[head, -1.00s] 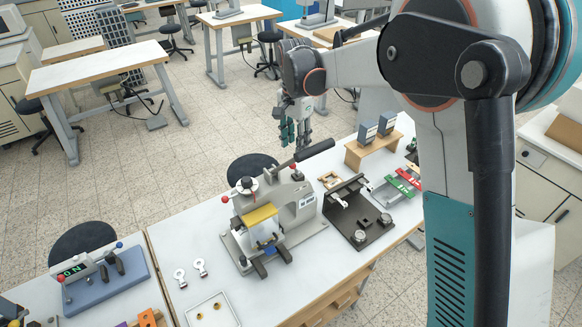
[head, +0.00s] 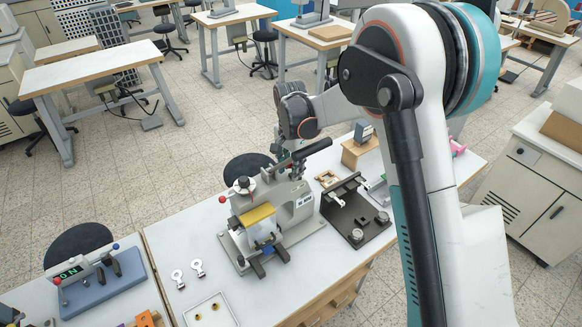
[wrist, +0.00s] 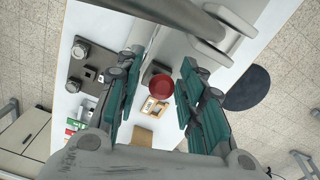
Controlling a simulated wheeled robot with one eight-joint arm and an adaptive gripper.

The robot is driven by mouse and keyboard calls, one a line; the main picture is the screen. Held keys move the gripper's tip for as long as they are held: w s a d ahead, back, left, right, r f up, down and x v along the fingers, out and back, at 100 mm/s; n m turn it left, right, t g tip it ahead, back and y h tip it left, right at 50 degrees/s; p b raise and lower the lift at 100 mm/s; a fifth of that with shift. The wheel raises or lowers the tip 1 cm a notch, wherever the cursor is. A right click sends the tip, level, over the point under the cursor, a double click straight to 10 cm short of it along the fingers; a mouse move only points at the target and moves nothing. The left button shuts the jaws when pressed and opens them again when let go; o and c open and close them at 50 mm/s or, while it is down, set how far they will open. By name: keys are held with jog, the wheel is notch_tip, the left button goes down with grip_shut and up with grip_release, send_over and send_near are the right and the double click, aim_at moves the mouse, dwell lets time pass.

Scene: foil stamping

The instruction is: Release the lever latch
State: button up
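The foil stamping press (head: 265,215) stands on the white table in the head view, with a grey lever ending in a black handle (head: 312,148). In the wrist view a round red knob (wrist: 159,87) sits between the two teal fingers of my gripper (wrist: 160,68), with visible gaps on both sides. This may be the latch knob; I cannot tell its depth relative to the fingertips. My gripper is open and empty. In the head view it is just behind the lever, and its fingers are mostly hidden there.
A dark fixture (head: 357,212) stands right of the press, with a small wooden stand (head: 359,152) behind it. The lever and the press body are close to my fingers. Two small white tags (head: 187,274) and a white tray (head: 208,310) lie front left. Other tables stand farther back.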

grip_shut()
dwell(0.3)
jog(key=shift+d, duration=0.15)
jog(key=g+y+b, duration=0.1)
jog(key=y, duration=0.1)
jog(key=w+d+g+y+b, duration=0.1)
jog(key=b, duration=0.1)
jog(key=shift+d+y+b, duration=0.15)
jog(key=shift+y+b, duration=0.15)
jog(key=shift+y, duration=0.1)
jog(key=shift+w+d+g+y+b, duration=0.2)
jog(key=shift+d+g+y+b, duration=0.1)
jog(key=shift+g+y+b, duration=0.55)
jog(key=shift+w+d+g+y+b, duration=0.15)
jog(key=shift+d+g+y+b, duration=0.15)
jog(key=shift+g+y+b, duration=0.55)
jog(key=shift+y+b, duration=0.3)
jog(key=shift+y, duration=0.1)
jog(key=shift+r, duration=0.1)
